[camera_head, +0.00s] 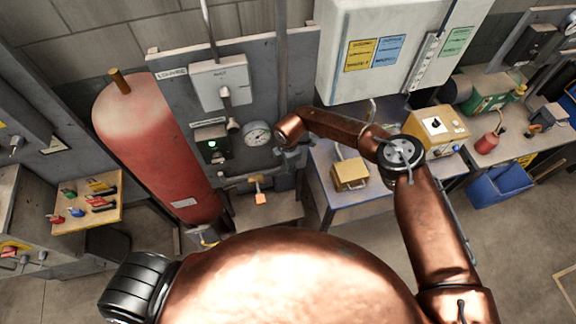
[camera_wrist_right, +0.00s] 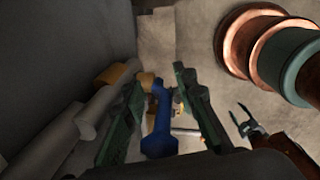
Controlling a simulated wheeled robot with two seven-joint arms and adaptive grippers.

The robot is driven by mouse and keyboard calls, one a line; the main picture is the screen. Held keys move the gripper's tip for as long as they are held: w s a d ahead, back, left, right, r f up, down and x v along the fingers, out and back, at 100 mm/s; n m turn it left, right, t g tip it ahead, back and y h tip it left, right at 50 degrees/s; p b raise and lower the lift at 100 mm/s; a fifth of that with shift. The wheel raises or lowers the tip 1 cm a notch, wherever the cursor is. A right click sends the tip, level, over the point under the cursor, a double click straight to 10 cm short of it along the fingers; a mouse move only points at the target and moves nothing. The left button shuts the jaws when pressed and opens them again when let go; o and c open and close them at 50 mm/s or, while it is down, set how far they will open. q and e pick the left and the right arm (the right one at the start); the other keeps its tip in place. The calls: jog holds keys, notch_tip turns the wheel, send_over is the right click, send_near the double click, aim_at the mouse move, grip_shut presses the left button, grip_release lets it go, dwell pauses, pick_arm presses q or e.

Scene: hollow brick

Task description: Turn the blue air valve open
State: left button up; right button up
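The blue air valve handle (camera_wrist_right: 159,122) shows in the right wrist view, beside grey pipes with brass-coloured fittings. My right gripper (camera_wrist_right: 166,85) is open, its two green fingers on either side of the blue handle. A gap shows beside the handle, and I cannot tell whether either finger touches it. In the head view my right gripper (camera_head: 284,165) is at the panel, just below the gauge, mostly hidden by its own wrist; the blue handle is hidden there. My left gripper (camera_wrist_right: 244,119) appears small at the right of the wrist view, its fingers apart and empty.
The grey panel (camera_head: 165,110) carries a round pressure gauge (camera_head: 257,134) and switch boxes. A red tank (camera_head: 150,140) stands left of it. A blue bench (camera_head: 325,185) with a brass-coloured padlock (camera_head: 349,173) is at the right. Open floor lies at the lower right.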

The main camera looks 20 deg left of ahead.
jog(key=shift+r, duration=0.2)
jog(key=r, duration=0.7)
jog(key=s+r, duration=0.1)
jog(key=r, duration=0.3)
jog(key=shift+d+r, duration=0.25)
jog(key=shift+r, duration=0.1)
jog(key=shift+s+f, duration=0.1)
jog(key=shift+s, duration=0.05)
